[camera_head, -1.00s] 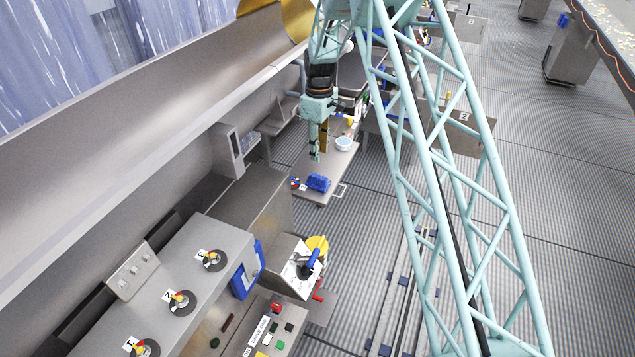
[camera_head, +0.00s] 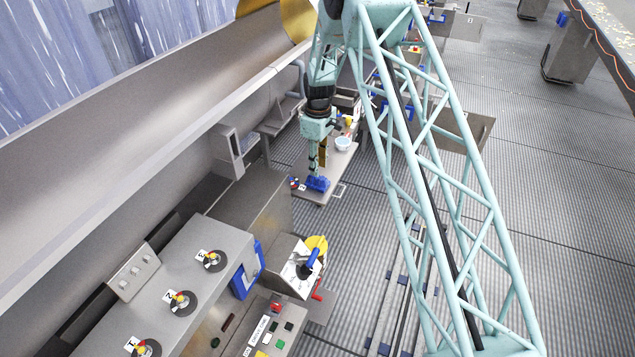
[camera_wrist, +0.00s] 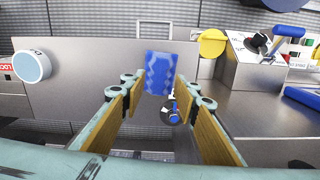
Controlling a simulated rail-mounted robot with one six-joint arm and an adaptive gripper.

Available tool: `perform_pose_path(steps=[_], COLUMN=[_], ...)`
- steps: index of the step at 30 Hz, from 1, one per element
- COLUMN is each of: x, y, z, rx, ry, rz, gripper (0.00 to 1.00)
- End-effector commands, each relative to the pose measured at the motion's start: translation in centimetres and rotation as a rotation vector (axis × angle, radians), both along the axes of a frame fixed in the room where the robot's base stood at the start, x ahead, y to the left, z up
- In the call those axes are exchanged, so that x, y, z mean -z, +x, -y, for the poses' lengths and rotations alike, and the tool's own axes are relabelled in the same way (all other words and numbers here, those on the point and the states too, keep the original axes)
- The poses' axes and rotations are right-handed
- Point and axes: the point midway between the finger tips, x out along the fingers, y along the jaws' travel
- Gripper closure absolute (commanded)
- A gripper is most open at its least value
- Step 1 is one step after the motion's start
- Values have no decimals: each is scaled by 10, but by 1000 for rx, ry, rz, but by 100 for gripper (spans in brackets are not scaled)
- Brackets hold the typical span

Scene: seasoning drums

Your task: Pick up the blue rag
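The blue rag (camera_head: 318,184) lies on a small grey side table (camera_head: 341,165), near its front end. In the wrist view the rag (camera_wrist: 160,73) is a blue patterned block on the table, ahead of and between my two fingers. My gripper (camera_head: 317,171) points down just above the rag in the head view and covers part of it. In the wrist view my gripper (camera_wrist: 163,98) is open, with its tan-padded fingers spread wide and nothing seen held between them. I cannot tell whether the fingertips touch the rag.
A light blue-white bowl (camera_head: 343,143) stands on the same table; it shows in the wrist view too (camera_wrist: 32,66). A small round blue-and-dark item (camera_wrist: 172,111) sits close to the rag.

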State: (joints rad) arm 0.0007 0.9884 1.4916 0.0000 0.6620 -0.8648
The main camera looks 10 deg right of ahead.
Motion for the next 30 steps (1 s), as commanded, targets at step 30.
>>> perform_pose_path(steps=[30], x=[33], y=[0], z=[1], rx=[0], ry=[1], rz=[-1], gripper=[72])
